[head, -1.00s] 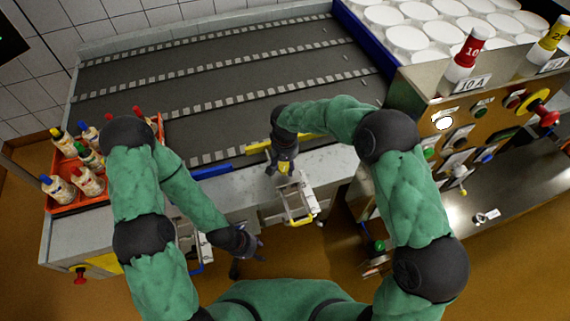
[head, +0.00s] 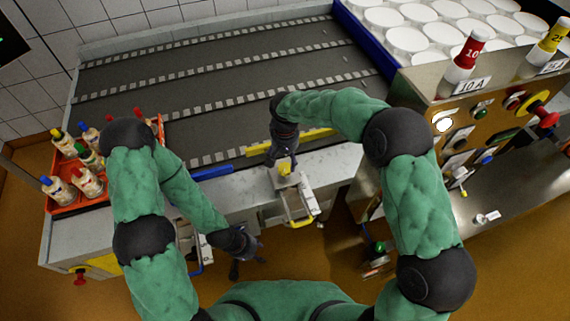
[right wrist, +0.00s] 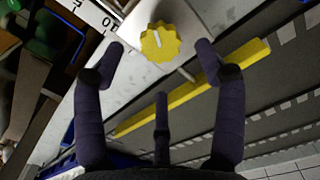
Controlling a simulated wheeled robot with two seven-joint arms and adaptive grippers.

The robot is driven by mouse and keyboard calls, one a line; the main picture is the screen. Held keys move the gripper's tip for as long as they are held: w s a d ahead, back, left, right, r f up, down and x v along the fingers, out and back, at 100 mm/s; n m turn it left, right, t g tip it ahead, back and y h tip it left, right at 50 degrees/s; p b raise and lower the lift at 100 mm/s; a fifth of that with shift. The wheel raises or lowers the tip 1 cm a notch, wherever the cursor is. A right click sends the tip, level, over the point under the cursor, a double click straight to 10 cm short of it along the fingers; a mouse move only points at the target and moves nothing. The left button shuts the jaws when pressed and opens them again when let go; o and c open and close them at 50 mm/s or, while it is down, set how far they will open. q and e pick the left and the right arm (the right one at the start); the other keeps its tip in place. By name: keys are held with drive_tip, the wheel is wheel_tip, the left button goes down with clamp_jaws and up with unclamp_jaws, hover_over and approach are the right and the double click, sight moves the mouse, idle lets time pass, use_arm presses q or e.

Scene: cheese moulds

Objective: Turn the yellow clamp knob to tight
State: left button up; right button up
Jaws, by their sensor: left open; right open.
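The yellow clamp knob (right wrist: 160,42) is a scalloped disc with a white pointer line, on a pale plate in the right wrist view. In the head view the knob (head: 284,168) sits at the conveyor's front edge. My right gripper (right wrist: 161,48) is open, with a finger on either side of the knob and visible gaps between. In the head view my right gripper (head: 284,158) is just above and behind the knob. The plate's markings show only in part. My left gripper (head: 250,256) is open and empty, low in front of the bench, away from the knob.
A yellow bar (right wrist: 192,84) lies along the conveyor edge behind the knob. A yellow-handled bracket (head: 300,222) hangs in front of it. An orange tray (head: 62,208) of bottles stands at left. A control panel (head: 470,110) with knobs and buttons stands at right.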

sight(285, 168)
wheel_tip(285, 168, up, 7)
idle(0.3)
idle(0.5)
